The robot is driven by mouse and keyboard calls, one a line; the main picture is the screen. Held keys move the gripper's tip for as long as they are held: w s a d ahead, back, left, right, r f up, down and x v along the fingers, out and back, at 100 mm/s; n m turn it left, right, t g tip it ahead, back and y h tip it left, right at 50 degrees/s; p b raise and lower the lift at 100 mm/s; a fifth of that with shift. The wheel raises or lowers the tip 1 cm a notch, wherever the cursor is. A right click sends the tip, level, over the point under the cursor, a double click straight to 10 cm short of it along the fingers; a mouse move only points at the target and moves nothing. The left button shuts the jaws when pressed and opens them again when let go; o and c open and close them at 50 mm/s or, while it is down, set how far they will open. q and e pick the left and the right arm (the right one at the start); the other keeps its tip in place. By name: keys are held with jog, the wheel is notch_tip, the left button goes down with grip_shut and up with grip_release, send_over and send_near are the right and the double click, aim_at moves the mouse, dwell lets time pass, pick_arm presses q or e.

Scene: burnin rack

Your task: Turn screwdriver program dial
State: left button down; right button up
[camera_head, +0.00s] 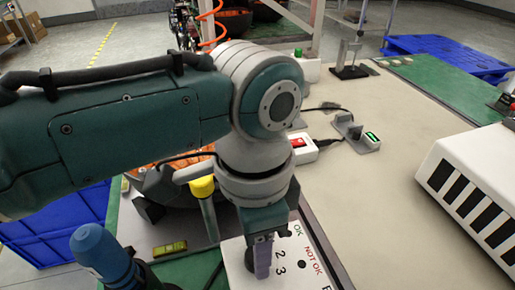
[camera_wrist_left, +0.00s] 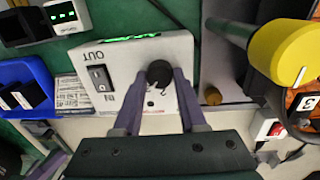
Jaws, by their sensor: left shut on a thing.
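In the left wrist view, a white box (camera_wrist_left: 125,62) carries a round black dial (camera_wrist_left: 159,73), a black rocker switch (camera_wrist_left: 99,78) and a lit green strip along its far edge. The two purple fingers of my left gripper (camera_wrist_left: 160,85) are shut on the dial, one on each side. My right gripper is in neither view.
A yellow-capped post (camera_head: 202,187) stands close beside my left wrist; its cap looms at right in the wrist view (camera_wrist_left: 288,55). A blue-capped tool (camera_head: 95,250) stands at lower left. A white slotted unit (camera_head: 470,185) is at right. The table's middle is clear.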

dwell(0.4)
pick_arm(q)
jog(key=shift+c, duration=2.3)
grip_release()
jog(key=shift+r, duration=0.1)
notch_tip(320, 180, up, 10)
jog(key=p, duration=0.2)
jog(key=shift+w, duration=0.3)
